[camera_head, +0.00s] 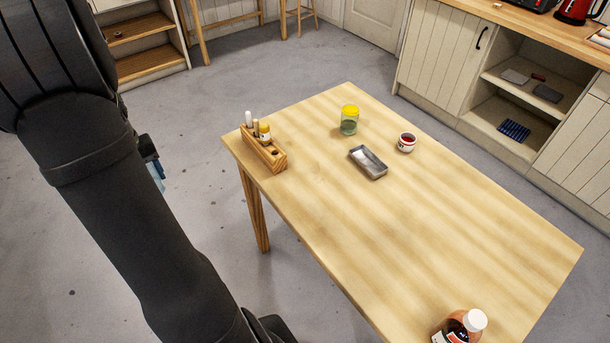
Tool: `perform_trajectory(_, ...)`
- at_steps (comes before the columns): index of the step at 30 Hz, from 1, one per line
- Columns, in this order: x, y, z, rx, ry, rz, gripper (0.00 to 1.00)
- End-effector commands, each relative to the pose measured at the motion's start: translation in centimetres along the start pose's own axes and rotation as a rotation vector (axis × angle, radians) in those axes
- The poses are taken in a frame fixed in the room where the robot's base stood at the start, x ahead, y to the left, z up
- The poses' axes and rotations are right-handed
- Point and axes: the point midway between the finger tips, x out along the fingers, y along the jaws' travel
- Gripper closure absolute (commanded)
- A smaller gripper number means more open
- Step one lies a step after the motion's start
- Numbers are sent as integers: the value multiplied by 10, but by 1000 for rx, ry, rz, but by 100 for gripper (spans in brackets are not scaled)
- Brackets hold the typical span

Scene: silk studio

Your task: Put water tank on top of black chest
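I cannot make out a water tank or a black chest for certain in the head view. My arm fills the left side and hides the floor behind it. A small dark part, probably of my gripper (149,152), shows past the arm's right edge, above the floor left of the table. A small pale blue piece (157,172) shows just below it; I cannot tell what it belongs to or whether it is held. The fingers are hidden.
A wooden table (430,235) carries a wooden rack (264,152) with bottles, a yellow-lidded jar (349,121), a metal tray (368,163), a small red-and-white jar (406,142) and a white-capped bottle (462,327). Cabinets (440,55) stand at right, a shelf (140,45) behind.

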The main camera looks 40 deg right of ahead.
Motion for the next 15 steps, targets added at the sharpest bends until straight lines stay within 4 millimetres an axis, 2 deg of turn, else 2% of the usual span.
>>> perform_trajectory(1,-12,0,-1,0,5,0,63)
perform_trajectory(6,-41,0,0,0,3,0,63)
perform_trajectory(12,-66,0,0,0,3,0,63)
perform_trajectory(15,-63,10,0,28,-1,0,63)
